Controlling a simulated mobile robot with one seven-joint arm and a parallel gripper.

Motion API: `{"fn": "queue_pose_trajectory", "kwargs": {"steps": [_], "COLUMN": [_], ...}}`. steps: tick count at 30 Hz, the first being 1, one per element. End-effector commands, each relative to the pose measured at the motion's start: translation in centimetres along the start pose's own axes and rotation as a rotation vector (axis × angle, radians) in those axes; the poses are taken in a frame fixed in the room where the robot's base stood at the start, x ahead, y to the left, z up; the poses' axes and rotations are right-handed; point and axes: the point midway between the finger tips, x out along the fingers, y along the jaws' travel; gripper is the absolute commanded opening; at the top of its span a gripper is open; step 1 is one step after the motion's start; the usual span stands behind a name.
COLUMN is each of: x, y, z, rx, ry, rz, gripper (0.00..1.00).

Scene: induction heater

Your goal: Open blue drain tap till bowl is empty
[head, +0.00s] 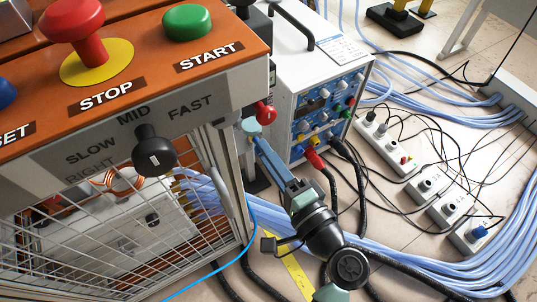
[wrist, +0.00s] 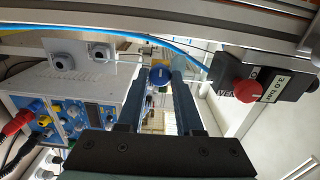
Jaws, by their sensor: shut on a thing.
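The blue drain tap (wrist: 160,76) shows as a round blue knob between my fingertips in the wrist view. In the head view its pale blue end (head: 251,127) shows at the tip of my gripper, beside the frame post of the orange-topped machine. My gripper (head: 259,142) reaches up and left to it with long blue fingers. In the wrist view my gripper (wrist: 162,82) has one finger on each side of the knob and is shut on it. I cannot make out the bowl or any water in either view.
A white instrument box (head: 305,75) with blue panel stands right of the tap. A red knob (head: 265,112) sits just above the tap; in the wrist view it (wrist: 246,93) is on a black box. A wire cage (head: 110,225) is left. Cables and power strips (head: 385,142) cover the floor.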

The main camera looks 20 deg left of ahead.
Motion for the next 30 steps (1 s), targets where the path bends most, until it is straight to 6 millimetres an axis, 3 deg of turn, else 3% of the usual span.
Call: {"fn": "queue_pose_trajectory", "kwargs": {"steps": [3,4,8,20,23,30], "x": [-0.1,-0.1,-0.1,-0.6,-1.9,-7.2], "y": [0.1,0.1,0.1,0.0,-0.2,-0.3], "z": [-0.1,-0.1,-0.1,-0.1,-0.1,-0.1], "rx": [0.000,0.000,0.001,0.002,0.003,0.004], "ry": [0.003,0.003,0.002,0.002,0.003,0.006], "rz": [0.002,0.002,0.002,0.002,0.001,0.002], "gripper": [0.00,0.40,0.63,0.65,0.65,0.65]}}
